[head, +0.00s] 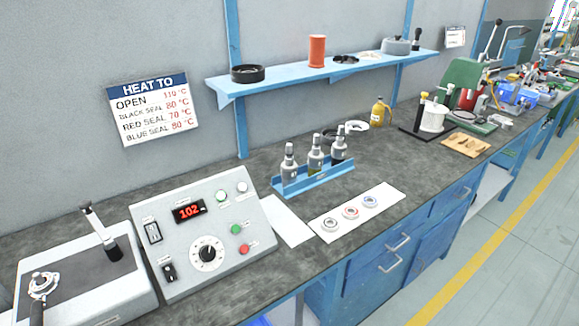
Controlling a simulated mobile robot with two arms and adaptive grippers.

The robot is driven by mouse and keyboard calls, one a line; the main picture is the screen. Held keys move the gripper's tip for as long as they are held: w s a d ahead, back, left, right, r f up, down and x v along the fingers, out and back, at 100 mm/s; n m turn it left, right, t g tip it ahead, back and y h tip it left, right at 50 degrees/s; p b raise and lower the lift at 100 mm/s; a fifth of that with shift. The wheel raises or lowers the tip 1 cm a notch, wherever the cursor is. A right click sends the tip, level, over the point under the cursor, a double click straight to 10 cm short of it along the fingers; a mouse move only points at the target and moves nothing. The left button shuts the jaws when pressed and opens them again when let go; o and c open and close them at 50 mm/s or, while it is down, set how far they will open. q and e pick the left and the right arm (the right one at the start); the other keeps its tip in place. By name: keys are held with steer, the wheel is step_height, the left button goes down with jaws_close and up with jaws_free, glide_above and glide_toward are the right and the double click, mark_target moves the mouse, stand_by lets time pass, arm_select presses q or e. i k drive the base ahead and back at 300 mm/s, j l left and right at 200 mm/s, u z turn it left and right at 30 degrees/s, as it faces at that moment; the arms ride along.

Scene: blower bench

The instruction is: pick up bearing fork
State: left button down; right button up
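Neither of my grippers shows in the head view. I cannot clearly tell which thing is the bearing fork. A tan board (466,144) with small items on it, too small to make out, lies on the right part of the bench. A black-and-silver upright piece (104,232) stands on the grey box (85,308) at the left end. Three bearing-like rings, a grey one (330,224), a red one (351,212) and a blue one (370,201), lie in a row on a white strip (389,205).
A control box (222,256) reading 102 stands on the dark bench (285,172). A yellow bottle (378,112) and a white cylinder (433,117) stand farther right. A blue shelf (290,80) hangs above.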

mark_target(36, 316)
steer(key=u, duration=1.6)
steer(key=j+z, duration=0.4)
steer(key=j, duration=1.1)
steer(key=i, duration=0.05)
